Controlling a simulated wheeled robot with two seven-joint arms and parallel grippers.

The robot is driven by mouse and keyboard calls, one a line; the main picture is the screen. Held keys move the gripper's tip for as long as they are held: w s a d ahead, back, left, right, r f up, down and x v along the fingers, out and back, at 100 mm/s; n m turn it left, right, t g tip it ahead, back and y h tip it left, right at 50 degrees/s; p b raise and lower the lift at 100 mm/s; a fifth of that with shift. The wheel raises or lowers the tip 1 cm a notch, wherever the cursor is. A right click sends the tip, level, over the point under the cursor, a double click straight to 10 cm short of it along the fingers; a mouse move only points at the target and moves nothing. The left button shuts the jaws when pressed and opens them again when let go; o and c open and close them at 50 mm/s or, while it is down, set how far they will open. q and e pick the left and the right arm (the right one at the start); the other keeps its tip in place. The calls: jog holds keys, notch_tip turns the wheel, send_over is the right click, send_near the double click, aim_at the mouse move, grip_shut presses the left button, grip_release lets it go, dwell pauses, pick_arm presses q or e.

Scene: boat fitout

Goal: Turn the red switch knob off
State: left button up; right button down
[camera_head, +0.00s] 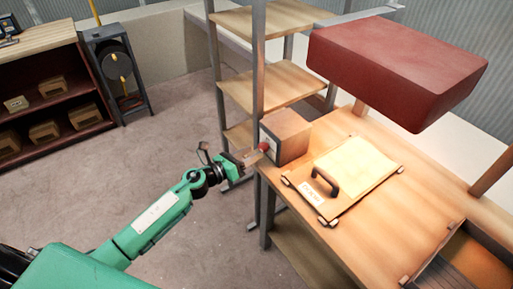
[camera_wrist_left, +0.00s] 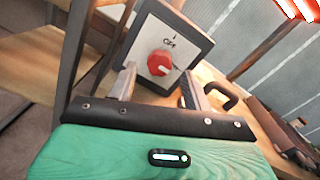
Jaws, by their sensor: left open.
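The red switch knob (camera_wrist_left: 160,63) sits on the pale front plate of a box, close ahead of my left gripper. In the head view the knob (camera_head: 264,147) is a small red spot on the side of the switch box (camera_head: 288,137), at the bench's left corner. My left gripper (camera_wrist_left: 158,88) is open, its two fingers apart below and either side of the knob, with nothing between them. In the head view the left gripper (camera_head: 252,157) is just left of the knob; contact cannot be told.
A wooden panel with a black handle (camera_head: 325,182) lies on the bench (camera_head: 375,225) right of the box. A large dark red block (camera_head: 395,70) is above the bench. A metal post (camera_head: 259,80) and wooden shelves (camera_head: 270,88) stand behind. The floor at left is clear.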

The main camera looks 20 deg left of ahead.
aim_at(264, 147)
pick_arm(q)
jog(key=shift+x, duration=1.1)
jog(key=shift+w+d, duration=0.1)
jog(key=shift+w, duration=0.15)
jog(key=shift+d, duration=0.1)
pick_arm(e)
jog(key=shift+s+a, duration=0.4)
jog(key=shift+a, duration=0.1)
jog(key=shift+w, duration=0.15)
